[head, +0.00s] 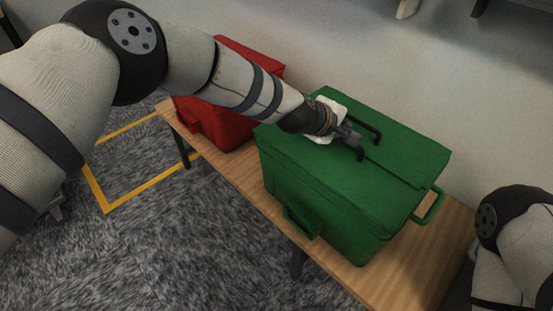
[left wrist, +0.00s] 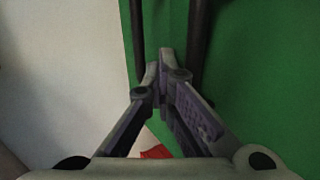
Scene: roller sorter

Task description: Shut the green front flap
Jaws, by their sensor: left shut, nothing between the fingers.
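The green bag (head: 335,228) stands upright on a wooden bench. Its front flap (head: 335,175) lies about flat across the top, its edge hanging a little over the front wall. Two black handles, the far one (head: 362,117) clearest, stand at the middle seam. My left gripper (head: 355,139) is over the bag's top near the handles, shut and empty. In the left wrist view its fingertips (left wrist: 166,66) meet between two dark handle bars (left wrist: 198,50) above green cloth (left wrist: 255,70). I cannot tell whether they touch the bag. My right gripper is out of view.
A red bag (head: 215,122) stands on the bench (head: 415,275) left of the green one, partly behind my left arm. The green bag has side loops (head: 428,207). A pale wall (head: 440,85) is behind. Yellow tape (head: 97,188) marks the carpet.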

